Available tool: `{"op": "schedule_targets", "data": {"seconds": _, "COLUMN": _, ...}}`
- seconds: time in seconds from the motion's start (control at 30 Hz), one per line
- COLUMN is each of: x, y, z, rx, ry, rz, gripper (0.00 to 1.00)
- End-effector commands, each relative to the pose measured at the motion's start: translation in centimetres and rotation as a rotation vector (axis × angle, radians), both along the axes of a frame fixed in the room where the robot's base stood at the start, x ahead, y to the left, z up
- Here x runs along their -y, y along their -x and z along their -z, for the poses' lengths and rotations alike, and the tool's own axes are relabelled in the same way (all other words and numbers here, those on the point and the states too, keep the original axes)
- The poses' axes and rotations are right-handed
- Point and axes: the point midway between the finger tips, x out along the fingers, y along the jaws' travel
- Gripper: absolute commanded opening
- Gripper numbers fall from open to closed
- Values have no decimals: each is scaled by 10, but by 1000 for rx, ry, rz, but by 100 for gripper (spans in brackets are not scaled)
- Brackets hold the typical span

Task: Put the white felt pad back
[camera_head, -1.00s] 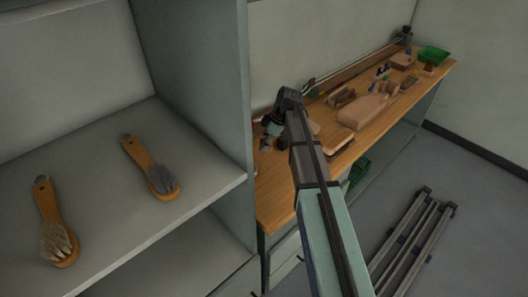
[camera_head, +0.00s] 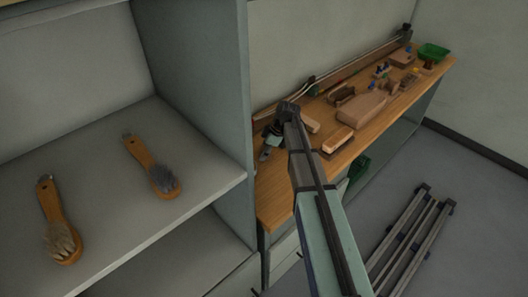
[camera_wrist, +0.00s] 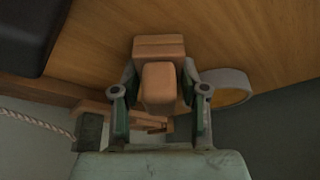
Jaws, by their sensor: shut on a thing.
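In the wrist view my gripper (camera_wrist: 159,72) has its two fingers on either side of a tan, wood-coloured block (camera_wrist: 160,86) and is shut on it. A second tan block (camera_wrist: 159,47) shows just beyond it, against the wooden bench top. Whether the two touch I cannot tell. I cannot pick out the white felt pad for certain. A pale grey-white curved band (camera_wrist: 232,86) lies right of my right finger, and I cannot tell what it is. In the head view my gripper (camera_head: 267,150) is small and partly hidden by my wrist, over the near end of the bench.
The wooden bench (camera_head: 288,200) carries a large tan block (camera_head: 362,108), a brush block (camera_head: 337,139) and a green bin (camera_head: 433,52) at the far end. Two brushes (camera_head: 152,167) (camera_head: 59,222) lie on the grey shelf (camera_head: 105,190). A rail frame (camera_head: 408,240) is on the floor.

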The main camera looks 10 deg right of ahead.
Motion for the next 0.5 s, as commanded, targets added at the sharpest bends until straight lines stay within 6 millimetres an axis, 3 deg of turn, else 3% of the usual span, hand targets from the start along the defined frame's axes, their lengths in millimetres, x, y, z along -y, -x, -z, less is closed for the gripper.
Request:
{"op": "schedule_targets", "data": {"seconds": 0.03, "x": 0, "y": 0, "z": 3, "rx": 0, "ry": 0, "rz": 0, "gripper": 11}}
{"op": "schedule_targets", "data": {"seconds": 0.07, "x": 0, "y": 0, "z": 2, "rx": 0, "ry": 0, "rz": 0, "gripper": 54}}
{"op": "schedule_targets", "data": {"seconds": 0.1, "x": 0, "y": 0, "z": 1, "rx": 0, "ry": 0, "rz": 0, "gripper": 68}}
{"op": "schedule_targets", "data": {"seconds": 0.5, "x": 0, "y": 0, "z": -3, "rx": 0, "ry": 0, "rz": 0, "gripper": 68}}
